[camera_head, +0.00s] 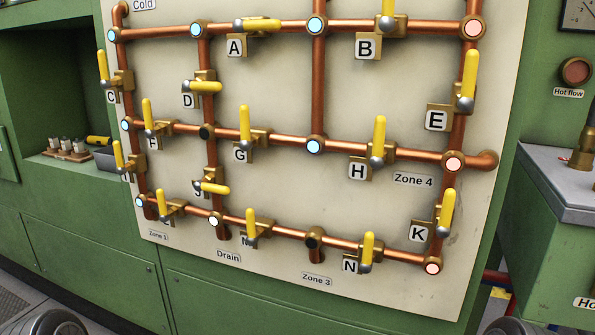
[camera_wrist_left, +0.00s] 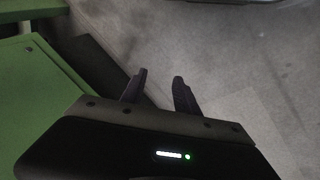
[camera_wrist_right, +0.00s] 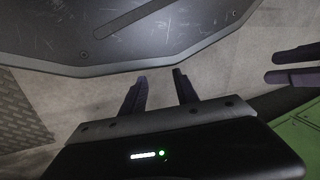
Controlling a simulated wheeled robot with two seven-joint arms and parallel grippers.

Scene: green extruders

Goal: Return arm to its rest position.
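My left gripper (camera_wrist_left: 160,76) shows in the left wrist view, its two dark fingers apart with nothing between them. It is above a grey floor, beside a green surface. My right gripper (camera_wrist_right: 160,75) shows in the right wrist view, also with its fingers apart and empty, near a large dark rounded body. Two more dark fingers like mine reach in from the right edge of that view. Neither gripper's fingers show in the head view; only rounded grey parts of my arms appear at its bottom edge, low and away from the panel.
A pale panel (camera_head: 270,185) carries copper pipes with several yellow-handled valves. A green cabinet wall (camera_head: 95,285) surrounds it. On the left, a recess holds a small wooden rack (camera_head: 66,155) and a grey bin (camera_head: 105,158). A grey-topped counter (camera_head: 560,190) stands at right.

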